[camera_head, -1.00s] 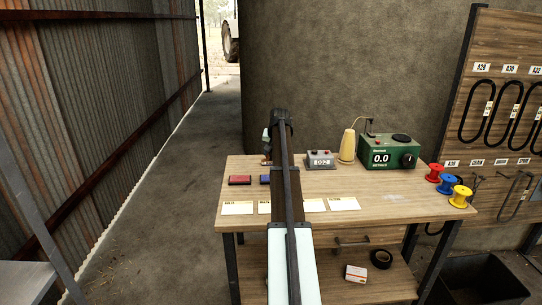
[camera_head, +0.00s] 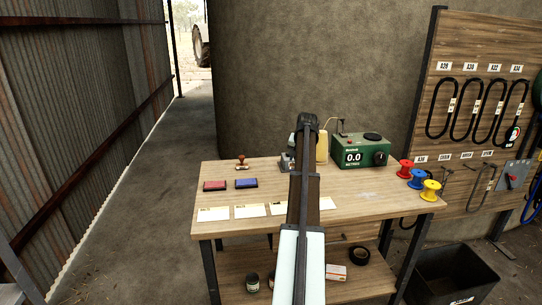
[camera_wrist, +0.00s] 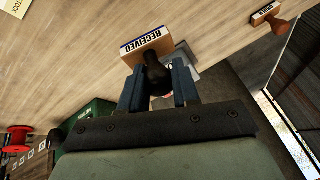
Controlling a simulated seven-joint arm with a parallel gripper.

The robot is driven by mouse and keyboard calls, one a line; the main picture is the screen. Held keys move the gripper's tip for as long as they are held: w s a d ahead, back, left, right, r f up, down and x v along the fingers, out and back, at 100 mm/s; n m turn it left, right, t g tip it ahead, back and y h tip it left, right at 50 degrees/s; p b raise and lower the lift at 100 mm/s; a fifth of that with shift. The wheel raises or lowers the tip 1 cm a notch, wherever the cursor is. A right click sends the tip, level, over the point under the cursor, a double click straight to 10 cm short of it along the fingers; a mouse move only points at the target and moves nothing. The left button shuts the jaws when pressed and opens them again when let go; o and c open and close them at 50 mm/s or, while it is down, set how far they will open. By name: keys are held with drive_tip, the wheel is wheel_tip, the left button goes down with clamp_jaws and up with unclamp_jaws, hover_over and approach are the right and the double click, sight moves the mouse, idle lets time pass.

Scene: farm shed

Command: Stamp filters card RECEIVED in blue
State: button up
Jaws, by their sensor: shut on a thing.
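My gripper (camera_wrist: 160,88) is shut on the dark handle of a stamp (camera_wrist: 130,54) with a wooden block labelled RECEIVED. The block shows a blue edge. Its gap from the table cannot be told. My arm hides the gripper in the head view. A blue ink pad (camera_head: 246,183) and a red ink pad (camera_head: 214,185) lie on the bench's left part. Several cards lie in a row along the front, including a left one (camera_head: 213,214) and another (camera_head: 250,211); their print is too small to read, and my arm covers part of the row. A card reading STOCK (camera_wrist: 15,6) shows in the wrist view.
A second stamp (camera_head: 241,164) stands behind the pads. Red, blue and yellow spools (camera_head: 430,190) stand at the right edge. Bare wood lies right of the cards.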

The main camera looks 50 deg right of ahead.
drive_tip(key=s+m, duration=0.1)
drive_tip(key=s, duration=1.1)
drive_tip(key=s+a+f+n+y, duration=0.1)
drive_tip(key=s+a+n, duration=0.1)
drive_tip(key=a, duration=0.3)
drive_tip(key=shift+s+a+f+n+t, duration=0.3)
drive_tip(key=shift+s+f+n, duration=0.05)
drive_tip(key=shift+n, duration=0.45)
drive_tip(key=shift+f, duration=0.1)
drive_tip(key=shift+f, duration=2.85)
drive_tip(key=shift+f, duration=0.55)
wheel_tip(320, 180, up, 7)
